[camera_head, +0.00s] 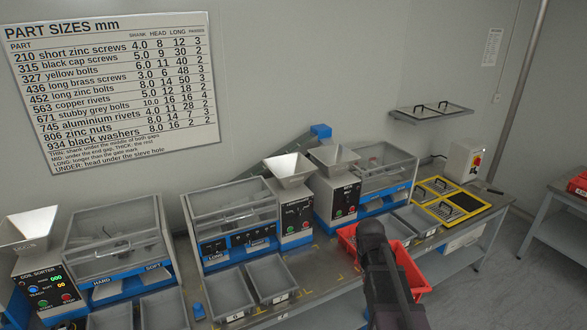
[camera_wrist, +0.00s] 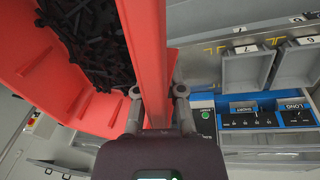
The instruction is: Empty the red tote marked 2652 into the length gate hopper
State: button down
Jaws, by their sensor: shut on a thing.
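The red tote (camera_head: 412,272) is at the front edge of the bench in the head view, partly hidden behind my arm. In the wrist view the tote (camera_wrist: 95,108) holds many small dark parts (camera_wrist: 85,40). My gripper (camera_wrist: 157,92) is shut on its rim, one finger on each side of the red wall. My gripper (camera_head: 370,230) also shows in the head view. No 2652 marking is readable. A pale funnel hopper (camera_head: 289,168) stands beside the machine with a LONG label (camera_head: 234,215); its own label is too small to read.
A second hopper (camera_head: 333,157) stands just right of it. A coil sorter (camera_head: 40,270) is at the far left. Grey bins (camera_head: 231,290) line the bench front. A yellow-marked board (camera_head: 445,200) lies at the right. Another bench (camera_head: 555,215) stands apart across clear floor.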

jog(key=shift+s, duration=0.55)
jog(key=shift+d, duration=0.1)
